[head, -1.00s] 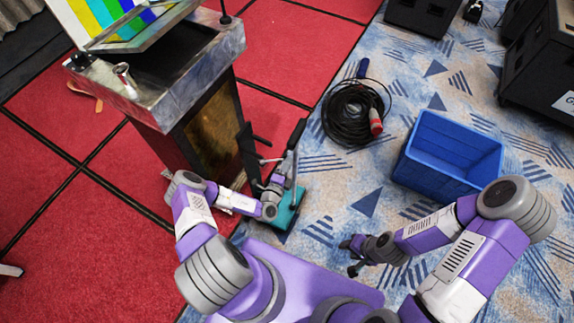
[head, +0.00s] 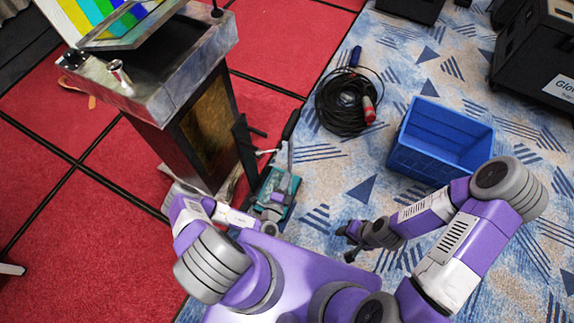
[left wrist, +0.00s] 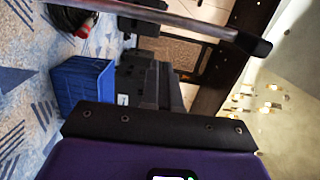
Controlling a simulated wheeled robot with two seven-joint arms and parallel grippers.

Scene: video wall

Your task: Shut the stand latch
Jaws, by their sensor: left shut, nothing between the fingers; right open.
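The stand by the lectern has a teal base (head: 263,186), a dark upright part (head: 242,148) and a slanted black bar (head: 291,124). I cannot make out which part is the latch, or whether it is open or shut. My left gripper (head: 284,186) is shut and empty, low over the teal base and close to the stand; whether it touches is unclear. In the left wrist view a grey rod with a black tip (left wrist: 252,44) crosses the top, close to the camera. My right gripper (head: 350,242) is open and empty above the carpet, right of the stand.
The lectern (head: 150,85) stands left of the stand. A black cable coil (head: 343,108) and a blue crate (head: 440,140) lie on the patterned carpet to the right. Black cases (head: 530,55) stand at the upper right. Carpet between stand and crate is clear.

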